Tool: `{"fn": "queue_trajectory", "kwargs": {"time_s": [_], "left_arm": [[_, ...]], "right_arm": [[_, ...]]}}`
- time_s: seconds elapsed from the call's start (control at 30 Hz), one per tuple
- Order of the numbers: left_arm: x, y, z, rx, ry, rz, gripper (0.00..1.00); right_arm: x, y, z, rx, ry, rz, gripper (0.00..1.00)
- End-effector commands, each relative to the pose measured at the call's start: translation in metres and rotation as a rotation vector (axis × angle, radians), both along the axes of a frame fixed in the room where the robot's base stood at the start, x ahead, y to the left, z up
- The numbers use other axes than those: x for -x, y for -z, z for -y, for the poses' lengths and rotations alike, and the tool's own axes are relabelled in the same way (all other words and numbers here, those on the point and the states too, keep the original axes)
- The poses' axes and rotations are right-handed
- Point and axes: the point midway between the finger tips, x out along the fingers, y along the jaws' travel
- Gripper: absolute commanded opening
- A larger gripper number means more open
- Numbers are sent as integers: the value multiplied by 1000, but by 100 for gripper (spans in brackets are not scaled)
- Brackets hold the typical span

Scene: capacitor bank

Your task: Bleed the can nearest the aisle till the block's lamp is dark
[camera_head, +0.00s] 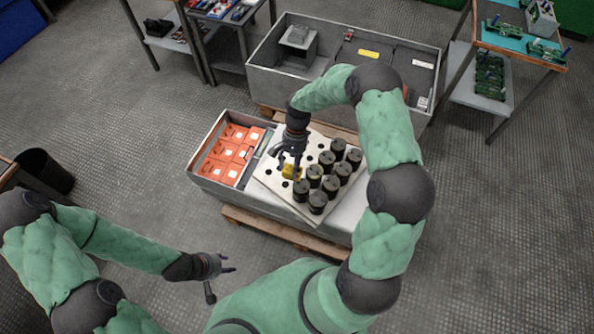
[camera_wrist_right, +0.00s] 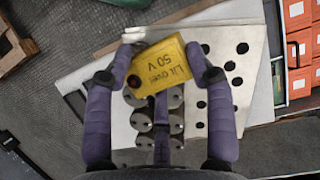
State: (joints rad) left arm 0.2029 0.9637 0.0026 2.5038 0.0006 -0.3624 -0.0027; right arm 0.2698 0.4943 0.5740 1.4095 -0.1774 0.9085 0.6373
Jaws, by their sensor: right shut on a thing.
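My right gripper (camera_head: 289,161) is shut on a yellow block (camera_wrist_right: 160,67) marked "Lit over 50 V", above a white plate with holes. The block also shows in the head view (camera_head: 291,171). A small dark round spot with a reddish tint, perhaps its lamp, is at the block's left end in the wrist view; it shows no glow. Several dark cylindrical cans (camera_head: 330,186) stand in rows on the plate (camera_head: 268,178). In the wrist view the cans (camera_wrist_right: 176,97) lie below and partly behind the block; contact cannot be told. My left gripper (camera_head: 228,268) is open and empty, away from the plate.
The plate lies on a grey crate (camera_head: 215,190) with orange boxes (camera_head: 226,148) in its left part. A larger grey crate (camera_head: 265,55) stands behind. Benches with parts stand at top left and top right. A black bin (camera_head: 45,172) stands at left. Floor left of the crate is clear.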

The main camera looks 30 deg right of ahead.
Motion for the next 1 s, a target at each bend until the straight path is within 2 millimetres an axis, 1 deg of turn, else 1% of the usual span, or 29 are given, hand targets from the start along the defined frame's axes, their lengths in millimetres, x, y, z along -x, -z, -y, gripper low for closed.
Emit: {"fn": "queue_trajectory", "kwargs": {"time_s": [0.03,0.1,0.2,0.3,0.57,1.0], "left_arm": [[0,3,0,0,1,0,40],[0,4,0,0,1,1,40],[0,6,0,0,1,1,40],[-1,6,0,0,1,1,40],[0,13,0,0,0,1,40],[0,37,0,0,0,1,40]], "right_arm": [[2,16,12,1,106,-6,17],[2,32,24,4,234,-10,17],[2,47,37,8,364,-13,17],[3,55,44,11,431,-16,17],[2,66,45,11,446,-16,17],[3,97,45,11,443,-16,17]]}}
